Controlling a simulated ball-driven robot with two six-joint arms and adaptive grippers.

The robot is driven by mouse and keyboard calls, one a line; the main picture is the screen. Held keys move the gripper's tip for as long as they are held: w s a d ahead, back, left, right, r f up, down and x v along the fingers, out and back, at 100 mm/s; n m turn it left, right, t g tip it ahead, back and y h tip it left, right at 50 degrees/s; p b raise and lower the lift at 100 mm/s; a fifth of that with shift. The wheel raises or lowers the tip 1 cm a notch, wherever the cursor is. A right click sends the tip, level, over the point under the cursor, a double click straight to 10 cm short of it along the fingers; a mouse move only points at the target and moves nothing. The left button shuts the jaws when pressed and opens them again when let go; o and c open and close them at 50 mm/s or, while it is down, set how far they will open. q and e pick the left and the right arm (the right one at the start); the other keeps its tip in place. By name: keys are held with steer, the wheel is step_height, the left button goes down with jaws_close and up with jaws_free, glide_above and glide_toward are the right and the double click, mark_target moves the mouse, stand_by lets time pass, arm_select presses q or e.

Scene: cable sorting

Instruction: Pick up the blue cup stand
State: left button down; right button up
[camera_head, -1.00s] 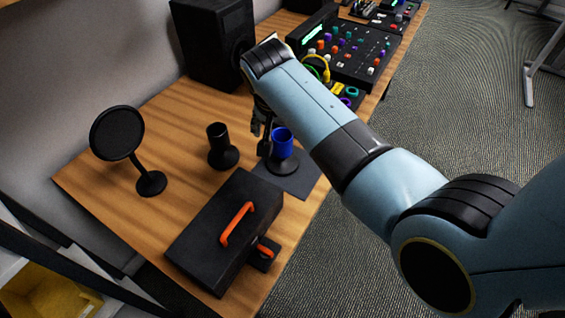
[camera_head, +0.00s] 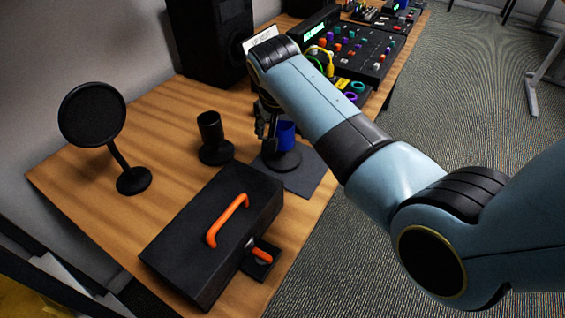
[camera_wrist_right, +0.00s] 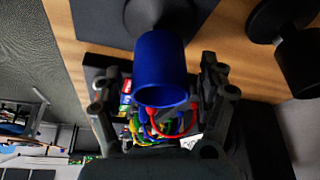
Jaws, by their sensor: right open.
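The blue cup stand (camera_head: 286,135) is a blue cup on a dark round base. It stands upright on a dark grey mat (camera_head: 305,178) near the table's right edge. My right gripper (camera_head: 268,125) is at the cup's left side in the head view and overlaps its edge. In the right wrist view the blue cup (camera_wrist_right: 160,62) lies between the two spread fingers of my right gripper (camera_wrist_right: 160,95). The gripper is open, and gaps show beside the cup. My left gripper is not in view.
A black cup stand (camera_head: 209,133) is left of the blue one. A black toolbox (camera_head: 190,245) with an orange handle is in front. A round black disc on a stand (camera_head: 92,115) is at left. A speaker (camera_head: 205,40) and a mixer with cables (camera_head: 355,50) are behind.

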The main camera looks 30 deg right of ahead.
steer(key=shift+r, duration=0.1)
jaws_close()
stand_by(0.4)
steer(key=shift+r, duration=0.1)
